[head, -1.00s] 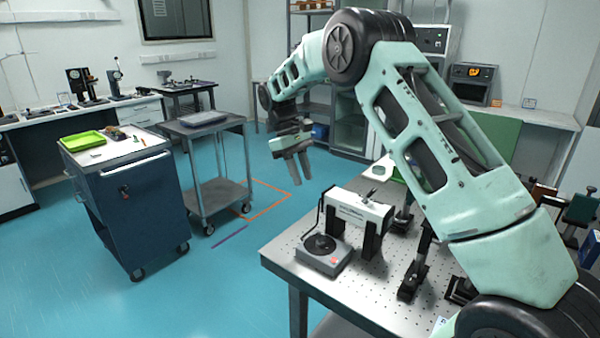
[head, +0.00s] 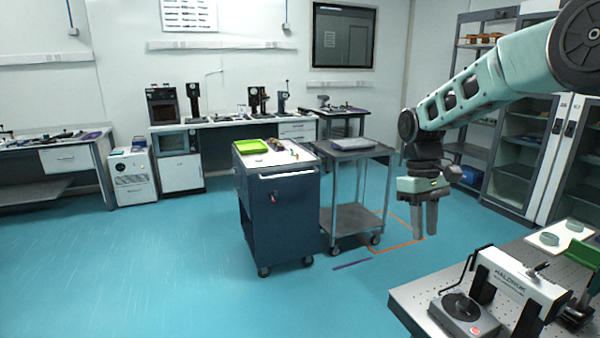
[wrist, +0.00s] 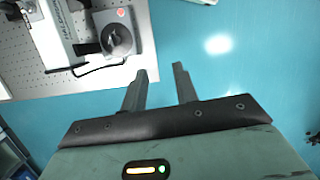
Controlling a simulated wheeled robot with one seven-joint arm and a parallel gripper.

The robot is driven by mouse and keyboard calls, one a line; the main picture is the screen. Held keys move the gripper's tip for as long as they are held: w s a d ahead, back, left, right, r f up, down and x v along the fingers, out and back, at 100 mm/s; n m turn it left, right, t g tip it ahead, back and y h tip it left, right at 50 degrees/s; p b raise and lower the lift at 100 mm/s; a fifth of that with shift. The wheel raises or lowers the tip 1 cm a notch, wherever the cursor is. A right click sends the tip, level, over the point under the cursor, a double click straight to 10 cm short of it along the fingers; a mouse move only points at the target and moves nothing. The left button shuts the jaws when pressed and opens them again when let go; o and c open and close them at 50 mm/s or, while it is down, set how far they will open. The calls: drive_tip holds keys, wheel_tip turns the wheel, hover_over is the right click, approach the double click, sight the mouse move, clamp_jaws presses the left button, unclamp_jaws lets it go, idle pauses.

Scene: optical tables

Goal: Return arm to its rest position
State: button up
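My gripper (head: 426,220) hangs from the end of my raised green arm, pointing down over the blue floor, left of the optical table (head: 412,300). In the wrist view my gripper (wrist: 160,82) has its two fingers apart with only floor between them, so it is open and empty. It touches nothing in either view. The arm reaches in from the upper right of the head view.
A white HALDNUK-like labelled device (head: 515,285) and a grey box with a black dial (head: 465,312) stand on the optical table. A blue tool cart (head: 280,215) and a grey trolley (head: 352,218) stand left of the gripper. Open floor lies at left.

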drive_tip(key=s+a+r+n+t+y, duration=0.1)
drive_tip(key=s+a+n+t, duration=0.1)
drive_tip(key=s+a, duration=1.1)
drive_tip(key=s+f+t, duration=0.1)
drive_tip(key=s+f, duration=0.1)
drive_tip(key=s, duration=1.7)
drive_tip(key=shift+s+a+f+n, duration=0.3)
drive_tip(key=shift+s+f, duration=0.05)
drive_tip(key=shift+f, duration=0.05)
drive_tip(key=shift+c, duration=0.2)
